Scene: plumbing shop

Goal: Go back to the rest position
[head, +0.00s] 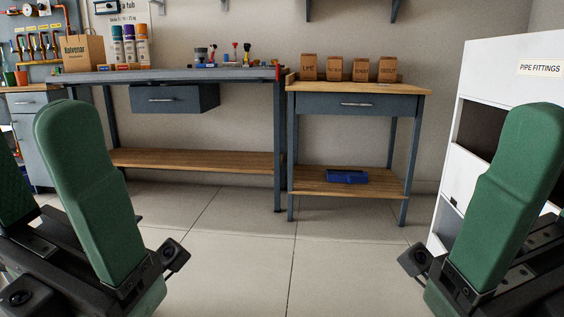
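My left gripper (38,165) stands at the lower left of the head view, close to the camera. Two green fingers rise from its dark body, with a gap and nothing visible between them; the outer finger is cut by the picture edge. My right gripper (520,190) stands at the lower right, with one broad green finger pointing up. Its other side is hidden or cut off, so its opening cannot be told. Both grippers appear raised and wide apart.
A long workbench (190,160) and a smaller wooden-topped bench (300,87) stand against the wall, with boxes (334,68) on top and a blue object (347,177) on the lower shelf. A white cabinet (482,65) stands right. The tiled floor (260,255) between is clear.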

